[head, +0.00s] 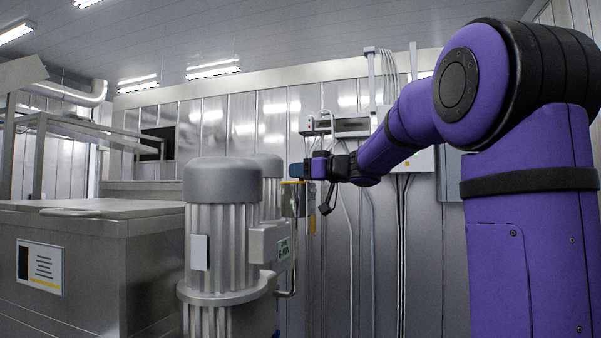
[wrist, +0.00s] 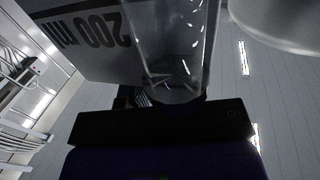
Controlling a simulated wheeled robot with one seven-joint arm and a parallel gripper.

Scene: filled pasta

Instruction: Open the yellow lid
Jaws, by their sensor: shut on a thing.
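My gripper (head: 300,172) is at the end of my purple arm, near the middle of the head view, beside the grey motor. In the wrist view, a clear, glossy container (wrist: 178,50) stands out in front of the dark gripper body; my gripper is shut on it as far as I can tell. The fingertips are not clearly visible. A small yellow piece (head: 292,182) shows just below the gripper in the head view; I cannot tell whether it is the lid. No yellow lid shows in the wrist view.
A large grey motor (head: 222,240) stands left of the gripper, with a steel cabinet (head: 70,265) further left. A panel marked "200 ml" (wrist: 90,40) is close in the wrist view. Wall boxes and cables (head: 395,185) are behind the arm.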

